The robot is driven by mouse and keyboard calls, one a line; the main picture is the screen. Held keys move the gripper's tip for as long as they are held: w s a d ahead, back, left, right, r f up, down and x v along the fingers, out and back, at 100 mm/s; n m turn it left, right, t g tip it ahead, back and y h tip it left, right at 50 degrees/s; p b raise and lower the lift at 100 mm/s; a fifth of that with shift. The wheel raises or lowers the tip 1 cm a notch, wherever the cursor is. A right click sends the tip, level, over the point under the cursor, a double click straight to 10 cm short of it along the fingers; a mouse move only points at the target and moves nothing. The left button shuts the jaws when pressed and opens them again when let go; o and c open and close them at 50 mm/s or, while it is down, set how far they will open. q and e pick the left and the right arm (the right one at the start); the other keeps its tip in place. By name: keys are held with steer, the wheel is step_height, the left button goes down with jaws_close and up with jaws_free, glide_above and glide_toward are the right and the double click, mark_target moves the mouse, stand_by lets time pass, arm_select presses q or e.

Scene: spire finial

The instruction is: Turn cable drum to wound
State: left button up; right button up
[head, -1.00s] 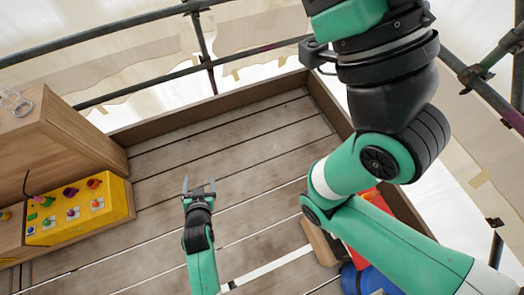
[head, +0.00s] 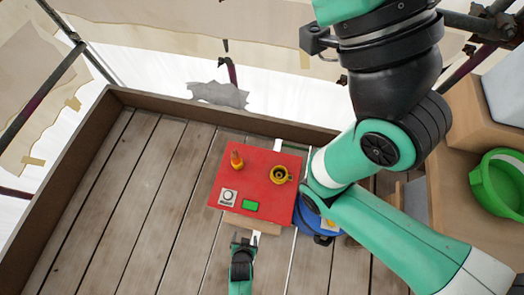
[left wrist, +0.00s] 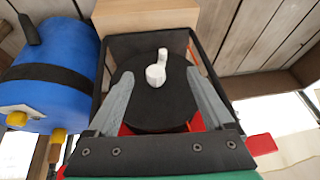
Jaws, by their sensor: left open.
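In the left wrist view a black round disc (left wrist: 150,108) with a white crank-like handle (left wrist: 157,68) sits inside a dark open frame (left wrist: 106,65). I take this disc to be the cable drum. Its markings, if any, cannot be read. My left gripper (left wrist: 168,85) is open, with one grey finger on each side of the disc and the handle between them, not gripped. In the head view my left gripper (head: 243,240) is just below the near edge of a red panel (head: 222,185); the drum cannot be made out there. My right gripper is not in view.
The red panel carries an orange fitting (head: 236,160), a yellow ring (head: 280,175), a white dial (head: 228,197) and a green button (head: 250,206). A green bucket (head: 498,180) is at right. Deck planks at left are clear.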

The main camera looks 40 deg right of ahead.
arm_select(q)
steer(key=s+f+b, duration=0.4)
steer(key=f+b, duration=0.1)
steer(key=f, duration=0.2)
steer(key=w+d+f+b, duration=0.3)
steer(key=w+d+b, duration=0.4)
steer(key=w+b, duration=0.2)
steer(key=shift+w+d+m+g+b, duration=0.3)
steer(key=shift+w+d+m+b, duration=0.1)
steer(key=shift+w, duration=0.65)
jaws_close()
